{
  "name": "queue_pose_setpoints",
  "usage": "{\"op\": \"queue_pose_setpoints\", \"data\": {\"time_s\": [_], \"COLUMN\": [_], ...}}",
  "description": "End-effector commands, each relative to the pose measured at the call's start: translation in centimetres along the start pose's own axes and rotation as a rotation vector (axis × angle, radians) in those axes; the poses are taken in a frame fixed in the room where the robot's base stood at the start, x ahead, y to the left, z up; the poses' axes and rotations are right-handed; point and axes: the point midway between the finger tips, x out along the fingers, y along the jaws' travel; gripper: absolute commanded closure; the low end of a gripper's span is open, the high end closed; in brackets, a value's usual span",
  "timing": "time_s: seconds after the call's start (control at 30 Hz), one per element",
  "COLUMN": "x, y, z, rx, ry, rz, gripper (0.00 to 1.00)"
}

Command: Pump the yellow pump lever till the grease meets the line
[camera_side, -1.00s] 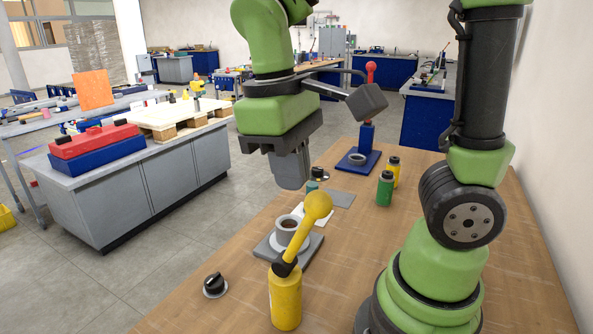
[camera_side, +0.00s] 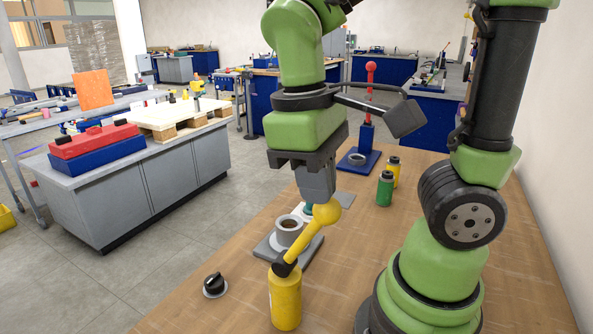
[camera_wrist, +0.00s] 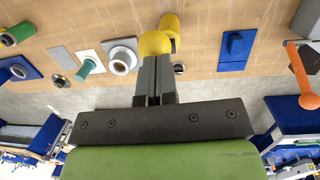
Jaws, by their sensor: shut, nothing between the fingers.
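The yellow pump (camera_side: 285,298) stands at the front of the bench, and its lever (camera_side: 302,242) leans up to the right, ending in a yellow ball. My gripper (camera_side: 320,198) is shut and empty, fingers pointing down, right at the ball; contact is not clear. In the wrist view the shut fingers (camera_wrist: 154,66) end at the yellow ball (camera_wrist: 155,44). Beside the pump, a grey cup (camera_side: 289,231) holding brown grease sits on a grey plate (camera_side: 264,248). It also shows in the wrist view (camera_wrist: 122,60). I cannot make out a line in the cup.
A black knob (camera_side: 215,285) sits left of the pump. A blue-based red-knobbed lever (camera_side: 367,135), a green bottle (camera_side: 384,188) and a yellow bottle (camera_side: 393,172) stand farther back. A blue plate (camera_wrist: 237,50) and an orange lever (camera_wrist: 300,72) lie right in the wrist view.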

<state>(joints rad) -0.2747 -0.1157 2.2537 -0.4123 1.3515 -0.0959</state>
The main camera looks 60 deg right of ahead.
Motion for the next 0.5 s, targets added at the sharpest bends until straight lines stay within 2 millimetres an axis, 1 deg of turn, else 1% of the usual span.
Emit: {"op": "queue_pose_setpoints", "data": {"time_s": [0.17, 0.27, 0.37, 0.5], "x": [-0.1, -0.6, -1.5, -3.4], "y": [0.0, -0.1, -0.3, -0.6], "z": [-0.1, -0.6, -1.5, -2.9], "rx": [0.000, 0.000, 0.001, 0.000], "ry": [0.000, 0.001, 0.002, 0.003], "rz": [0.000, -0.001, 0.000, -0.001], "gripper": [1.00, 1.00, 1.00, 1.00]}}
